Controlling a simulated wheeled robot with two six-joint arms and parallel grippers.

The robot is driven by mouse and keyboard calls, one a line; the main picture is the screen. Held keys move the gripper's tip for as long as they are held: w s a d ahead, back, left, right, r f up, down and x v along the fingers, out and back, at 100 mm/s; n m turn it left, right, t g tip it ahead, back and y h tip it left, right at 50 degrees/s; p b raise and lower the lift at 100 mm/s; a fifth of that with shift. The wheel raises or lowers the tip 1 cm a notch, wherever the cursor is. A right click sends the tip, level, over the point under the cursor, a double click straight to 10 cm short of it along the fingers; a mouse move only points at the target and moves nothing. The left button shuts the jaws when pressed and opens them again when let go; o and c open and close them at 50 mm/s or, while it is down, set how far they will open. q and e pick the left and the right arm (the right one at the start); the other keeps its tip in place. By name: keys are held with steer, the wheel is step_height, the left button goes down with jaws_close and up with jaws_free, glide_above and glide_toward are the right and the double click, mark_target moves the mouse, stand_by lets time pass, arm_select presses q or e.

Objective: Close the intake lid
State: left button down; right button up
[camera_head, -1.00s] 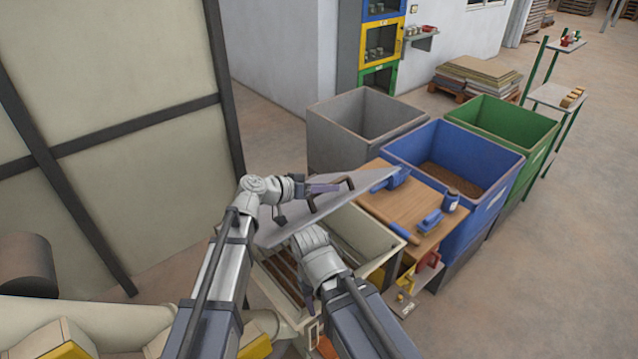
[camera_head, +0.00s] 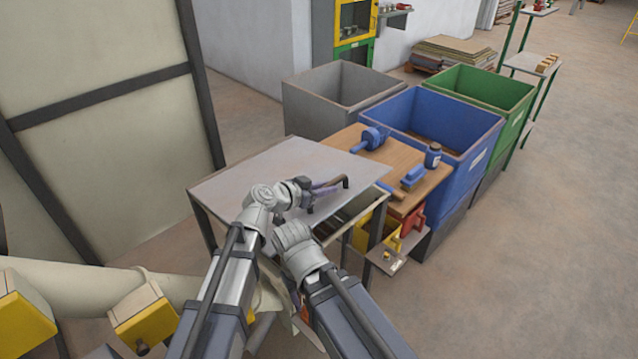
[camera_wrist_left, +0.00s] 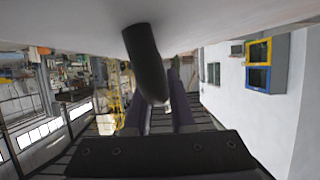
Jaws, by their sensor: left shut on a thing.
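The intake lid (camera_head: 250,175) is a flat grey panel, close to level over the pale intake box, in the head view. A gap under its right edge shows part of the dark slatted inside (camera_head: 345,218). The lid's dark handle (camera_head: 345,182) stands on its top face and also shows in the left wrist view (camera_wrist_left: 146,62), against the pale lid surface. My left gripper (camera_head: 325,188) is shut on this handle; its fingers show in the left wrist view (camera_wrist_left: 168,112). My right arm reaches in beside the lid's near edge, with its gripper hidden.
A wooden-topped bench (camera_head: 400,165) with blue tools and a blue jar (camera_head: 433,156) adjoins on the right. Grey (camera_head: 325,108), blue (camera_head: 470,165) and green (camera_head: 500,90) bins stand behind. A beige panelled wall (camera_head: 90,140) is at left. Floor at right is clear.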

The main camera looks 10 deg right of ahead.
mark_target(311, 221)
arm_select(q)
steer(key=shift+m, duration=0.3)
steer(key=f+b, duration=0.2)
steer(key=f, duration=0.1)
steer(key=s+f+b, duration=0.1)
steer(key=f+b, duration=0.2)
steer(key=d+f+b, duration=0.1)
steer(key=f+b, duration=0.1)
steer(key=f, duration=0.1)
steer(key=shift+s+b, duration=0.3)
steer(key=shift+s, duration=0.05)
arm_select(e)
step_height(311, 221, down, 9)
steer(key=shift+s, duration=0.25)
arm_select(q)
steer(key=shift+f, duration=0.1)
arm_select(e)
steer(key=shift+d, duration=0.1)
arm_select(q)
steer(key=c, duration=0.8)
jaws_free()
steer(key=shift+s, duration=0.1)
steer(key=shift+o, duration=0.2)
arm_select(e)
steer(key=shift+f, duration=0.1)
